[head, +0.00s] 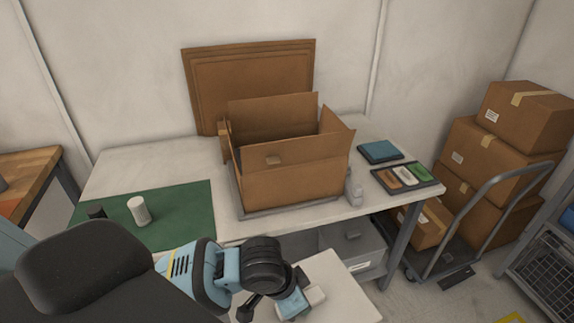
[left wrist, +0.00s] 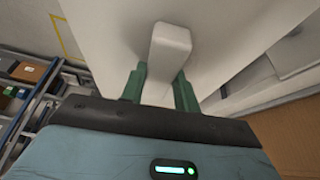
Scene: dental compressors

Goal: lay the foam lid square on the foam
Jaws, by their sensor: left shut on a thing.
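The foam lid is a flat white slab (head: 340,285) with a raised pale grip block (head: 316,295) on top. It is at the bottom of the head view, in front of the table's near edge. My left gripper (head: 306,298) is shut on the grip block. In the left wrist view the green fingers (left wrist: 159,84) sit on either side of the block (left wrist: 170,45), and the slab (left wrist: 115,25) spreads beyond it. The open cardboard box (head: 292,187) stands on the table with its flaps up. Its front wall and flap hide the inside, so I cannot see the foam. My right gripper is not in view.
A green mat (head: 180,225) with a white cylinder (head: 138,210) lies left of the box. A small bottle (head: 354,192), a blue box (head: 380,152) and a tray (head: 434,184) are on the right. Flat cardboard (head: 205,90) leans behind. A loaded cart (head: 458,252) stands right of the table.

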